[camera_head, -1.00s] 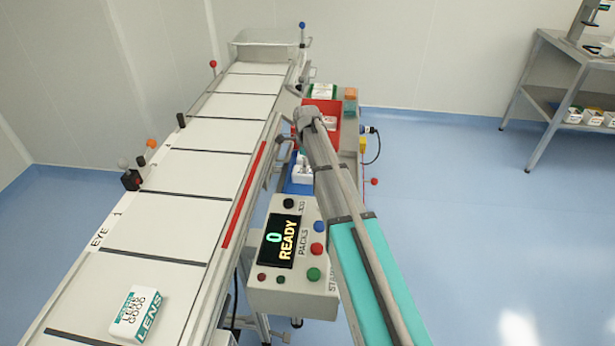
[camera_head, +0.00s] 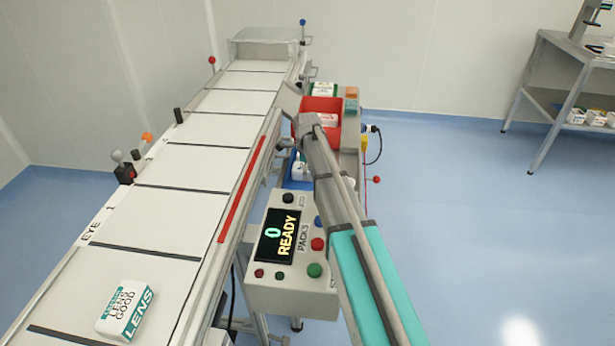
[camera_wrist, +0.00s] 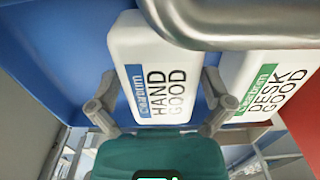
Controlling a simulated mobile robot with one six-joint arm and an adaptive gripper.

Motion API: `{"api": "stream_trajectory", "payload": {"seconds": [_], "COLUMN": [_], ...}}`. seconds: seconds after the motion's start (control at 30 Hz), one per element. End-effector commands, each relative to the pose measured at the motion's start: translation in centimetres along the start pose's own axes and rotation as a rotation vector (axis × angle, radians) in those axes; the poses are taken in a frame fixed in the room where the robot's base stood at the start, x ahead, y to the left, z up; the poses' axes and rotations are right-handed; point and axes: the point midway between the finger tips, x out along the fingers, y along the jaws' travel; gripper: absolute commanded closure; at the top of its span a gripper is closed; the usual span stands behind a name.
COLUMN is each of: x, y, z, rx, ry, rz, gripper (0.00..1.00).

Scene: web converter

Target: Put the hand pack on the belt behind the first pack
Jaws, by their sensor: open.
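The hand pack (camera_wrist: 165,85), white with a blue band and "HAND GOOD" lettering, lies in a blue tray (camera_wrist: 60,40) in the wrist view. My gripper (camera_wrist: 160,95) is open, with one finger on either side of this pack; whether the fingers touch it I cannot tell. In the head view my arm hides the gripper and most of the blue tray. The first pack, a white and teal "LENS GOOD" pack (camera_head: 125,310), lies on the near part of the white belt (camera_head: 155,215).
A white and green desk pack (camera_wrist: 265,90) lies close to the right of the hand pack. A red bin (camera_head: 322,108) stands beyond the blue tray. The control box (camera_head: 290,290) reads "0 READY". The belt is clear beyond the lens pack. Posts line the belt's left edge.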

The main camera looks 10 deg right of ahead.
Motion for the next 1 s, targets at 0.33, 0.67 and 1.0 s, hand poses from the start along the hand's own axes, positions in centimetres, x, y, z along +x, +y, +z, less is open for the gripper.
{"api": "stream_trajectory", "payload": {"seconds": [0.33,0.67,1.0], "x": [0.32,0.32,0.33], "y": [-0.01,-0.03,-0.03], "z": [-0.05,-0.07,-0.09], "rx": [0.001,0.001,0.001], "ry": [0.0,0.0,0.0], "rz": [0.0,0.0,0.0], "gripper": [0.0,0.0,0.58]}}
